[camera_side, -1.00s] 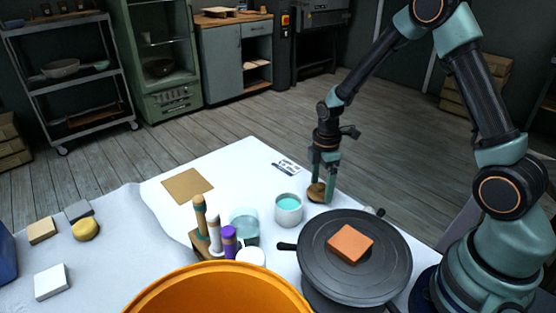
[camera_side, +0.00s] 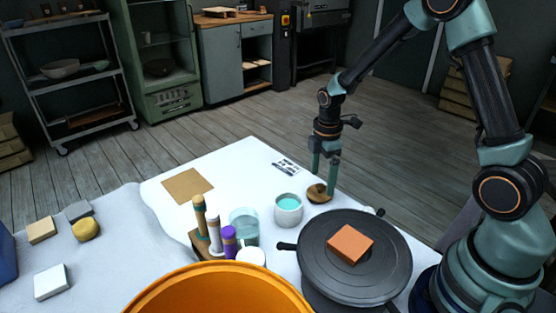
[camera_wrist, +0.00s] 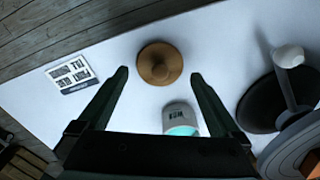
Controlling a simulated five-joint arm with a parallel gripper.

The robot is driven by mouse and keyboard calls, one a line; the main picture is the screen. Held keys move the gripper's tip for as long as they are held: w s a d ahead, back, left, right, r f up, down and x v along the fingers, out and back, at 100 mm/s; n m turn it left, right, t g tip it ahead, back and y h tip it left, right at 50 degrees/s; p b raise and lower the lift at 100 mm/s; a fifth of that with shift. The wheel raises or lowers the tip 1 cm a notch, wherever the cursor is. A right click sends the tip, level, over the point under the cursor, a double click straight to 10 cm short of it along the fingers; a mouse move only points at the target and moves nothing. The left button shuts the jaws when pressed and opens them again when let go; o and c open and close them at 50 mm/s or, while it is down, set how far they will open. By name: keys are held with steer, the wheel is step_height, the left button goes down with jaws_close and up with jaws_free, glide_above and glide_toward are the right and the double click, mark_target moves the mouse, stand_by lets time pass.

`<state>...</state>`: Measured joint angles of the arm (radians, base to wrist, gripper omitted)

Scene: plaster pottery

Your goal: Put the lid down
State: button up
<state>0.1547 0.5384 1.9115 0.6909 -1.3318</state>
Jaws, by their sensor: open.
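The lid (camera_side: 318,194) is a round brown wooden disc with a knob, lying on the white table to the right of a white jar of turquoise glaze. In the wrist view the lid (camera_wrist: 159,64) lies flat, knob up, beyond and between my fingertips. My gripper (camera_side: 325,174) is open and empty, just above the lid and apart from it. In the wrist view my gripper (camera_wrist: 160,75) shows its two fingers spread wide. The jar (camera_side: 288,209) stands open with its glaze showing; it also appears in the wrist view (camera_wrist: 180,119).
A dark turntable (camera_side: 385,262) carrying an orange block (camera_side: 350,244) stands in front, right of the jar. A tool holder, a glass and a large orange bucket (camera_side: 215,285) are at front left. A printed card (camera_side: 286,168) lies behind the lid.

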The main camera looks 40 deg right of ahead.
step_height(320, 180, up, 9)
step_height(320, 180, up, 8)
steer(key=m+t, duration=0.3)
steer(key=m, duration=0.3)
glide_above(321, 185)
steer(key=s+a, duration=0.3)
steer(key=s, duration=0.2)
steer(key=s+a+r+m+t, duration=0.2)
steer(key=s+a+r+m, duration=0.1)
steer(key=s+m, duration=0.3)
steer(key=shift+s+r+m+t, duration=0.2)
steer(key=shift+r+m+t, duration=0.15)
steer(key=shift+m, duration=0.35)
